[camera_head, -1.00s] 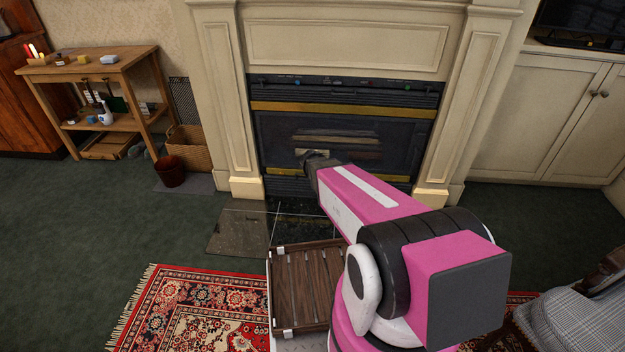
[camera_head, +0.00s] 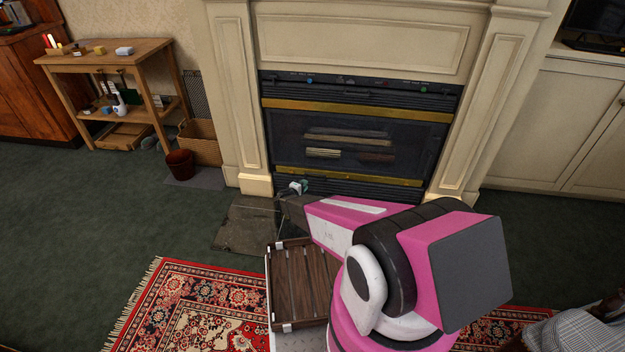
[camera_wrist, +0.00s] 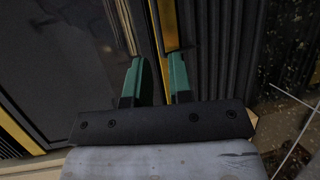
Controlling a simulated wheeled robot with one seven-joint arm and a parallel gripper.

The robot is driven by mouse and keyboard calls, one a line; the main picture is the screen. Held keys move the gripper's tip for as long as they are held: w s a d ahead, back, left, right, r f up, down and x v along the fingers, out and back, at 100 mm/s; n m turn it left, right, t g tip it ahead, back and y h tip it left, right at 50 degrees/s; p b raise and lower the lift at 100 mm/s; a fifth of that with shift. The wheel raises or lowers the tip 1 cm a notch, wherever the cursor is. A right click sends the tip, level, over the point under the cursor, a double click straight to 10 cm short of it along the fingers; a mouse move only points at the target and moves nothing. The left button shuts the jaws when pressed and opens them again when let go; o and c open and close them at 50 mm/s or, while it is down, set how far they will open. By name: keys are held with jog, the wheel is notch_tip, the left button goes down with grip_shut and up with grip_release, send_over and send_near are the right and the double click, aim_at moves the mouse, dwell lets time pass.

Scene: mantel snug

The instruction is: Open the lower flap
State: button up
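The lower flap (camera_head: 365,188) is the dark louvered panel under the lower gold strip (camera_head: 345,177) of the fireplace, and it looks shut. In the wrist view its ribs (camera_wrist: 218,50) run upright to the right of the gold strip (camera_wrist: 167,25). My gripper (camera_head: 298,188) is low in front of the fireplace, by the left part of the flap. In the wrist view its two green fingers (camera_wrist: 160,78) stand apart with a gap between them, close to the gold strip. I see nothing held, and cannot tell whether the fingers touch the strip or flap.
The dark fireplace glass (camera_head: 290,130) is above the flap. A wooden slatted crate (camera_head: 300,280) is beside my arm. A dark hearth slab (camera_head: 245,225) lies left of the gripper. A wicker basket (camera_head: 200,142) and red bucket (camera_head: 180,164) stand left. Open carpet lies at left.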

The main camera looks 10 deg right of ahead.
jog(key=x, duration=0.8)
jog(key=shift+w+d, duration=0.25)
grip_shut()
dwell(1.0)
grip_release()
jog(key=shift+s, duration=0.1)
jog(key=v, duration=1.3)
jog(key=shift+s+f, duration=0.25)
jog(key=shift+s, duration=0.05)
